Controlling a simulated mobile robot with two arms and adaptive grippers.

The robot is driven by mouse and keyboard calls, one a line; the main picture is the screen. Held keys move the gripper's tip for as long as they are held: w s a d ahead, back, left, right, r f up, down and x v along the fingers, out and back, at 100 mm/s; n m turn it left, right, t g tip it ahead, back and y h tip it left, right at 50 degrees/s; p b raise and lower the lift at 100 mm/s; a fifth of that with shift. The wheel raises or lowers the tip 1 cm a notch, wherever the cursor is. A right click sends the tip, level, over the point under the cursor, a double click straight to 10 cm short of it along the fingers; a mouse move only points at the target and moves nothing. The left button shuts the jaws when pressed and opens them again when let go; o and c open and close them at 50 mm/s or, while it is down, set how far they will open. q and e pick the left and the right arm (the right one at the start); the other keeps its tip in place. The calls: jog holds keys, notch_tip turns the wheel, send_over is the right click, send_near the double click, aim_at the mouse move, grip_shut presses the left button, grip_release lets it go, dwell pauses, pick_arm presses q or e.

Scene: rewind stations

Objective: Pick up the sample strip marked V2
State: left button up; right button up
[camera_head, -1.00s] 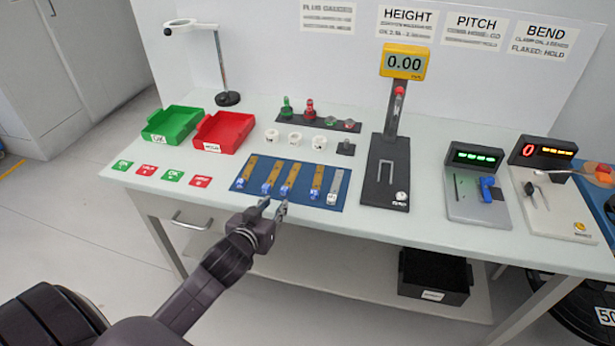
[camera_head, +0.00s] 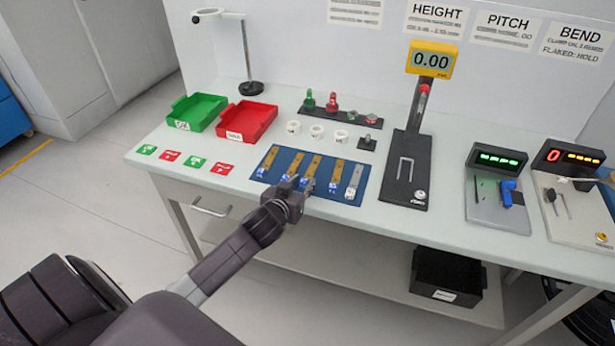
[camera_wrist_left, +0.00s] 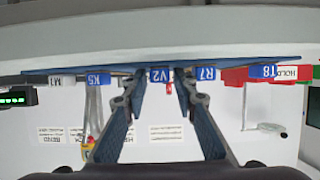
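The V2 strip (camera_head: 312,166) is the middle one of several strips lying on the blue mat (camera_head: 365,162). It is brownish, with a blue end tag towards the bench's front edge. In the left wrist view, which is upside down, its V2 tag (camera_wrist_left: 161,75) shows between my fingertips. My left gripper (camera_head: 298,184) is at the mat's front edge. It is open, and its fingers (camera_wrist_left: 160,92) stand apart on either side of the tag; I cannot tell whether they touch it. My right gripper is not in view.
In the wrist view, tags K5 (camera_wrist_left: 98,79) and R7 (camera_wrist_left: 206,73) flank V2 closely. White rings (camera_head: 317,132) and a black height gauge (camera_head: 405,170) stand behind and right of the mat. Green (camera_head: 197,112) and red (camera_head: 246,121) trays are at the back left.

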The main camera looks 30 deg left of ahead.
pick_arm(q)
grip_shut()
jog(key=shift+r, duration=0.15)
